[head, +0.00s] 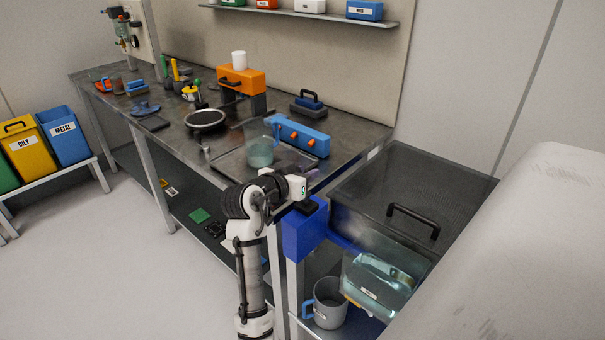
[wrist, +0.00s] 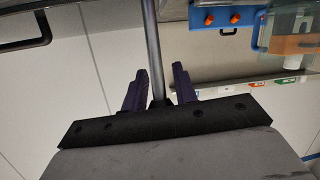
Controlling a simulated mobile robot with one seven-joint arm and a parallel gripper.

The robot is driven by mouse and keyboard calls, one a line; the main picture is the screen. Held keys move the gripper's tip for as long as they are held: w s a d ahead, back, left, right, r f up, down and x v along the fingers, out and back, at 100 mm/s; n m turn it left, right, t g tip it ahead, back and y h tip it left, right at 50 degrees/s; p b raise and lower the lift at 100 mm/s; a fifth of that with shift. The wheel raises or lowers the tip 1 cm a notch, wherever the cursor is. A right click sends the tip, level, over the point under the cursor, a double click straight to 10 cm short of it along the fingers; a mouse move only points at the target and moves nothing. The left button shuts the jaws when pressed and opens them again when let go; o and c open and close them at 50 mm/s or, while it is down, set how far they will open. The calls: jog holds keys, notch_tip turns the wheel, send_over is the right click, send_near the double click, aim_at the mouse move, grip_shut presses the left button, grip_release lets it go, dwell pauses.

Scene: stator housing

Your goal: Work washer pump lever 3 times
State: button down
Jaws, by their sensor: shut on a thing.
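The parts washer (head: 385,195) stands at the right end of the bench, with a dark mesh lid and a black handle. A blue pump box (head: 304,238) is at its left front corner. My gripper (head: 309,205) is at the top of this box. In the wrist view, my gripper (wrist: 160,88) has its two dark fingers on either side of a thin grey metal rod, the pump lever (wrist: 154,40), and is shut on it. In the head view, my gripper and wrist hide the lever.
A blue unit with orange knobs (head: 297,136) and a tray holding a clear beaker (head: 262,152) are on the bench behind my wrist. A grey mug (head: 327,302) and a clear teal-tinted container (head: 380,284) are below the washer's front. The floor at left is clear.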

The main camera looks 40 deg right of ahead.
jog(key=shift+s+d+f+g, duration=0.2)
jog(key=shift+s+f+g, duration=0.1)
jog(key=shift+f, duration=0.3)
jog(key=c, duration=1.5)
grip_release()
jog(key=o, duration=0.4)
jog(key=shift+w+d, duration=0.1)
jog(key=shift+d, duration=0.05)
jog(key=shift+c, duration=0.2)
jog(key=shift+r, duration=0.2)
jog(key=shift+w+a+r, duration=0.1)
jog(key=shift+a, duration=0.35)
jog(key=b+v, duration=0.3)
jog(key=v, duration=1)
jog(key=shift+s, duration=0.2)
jog(key=shift+a, duration=0.1)
jog(key=shift+c, duration=0.3)
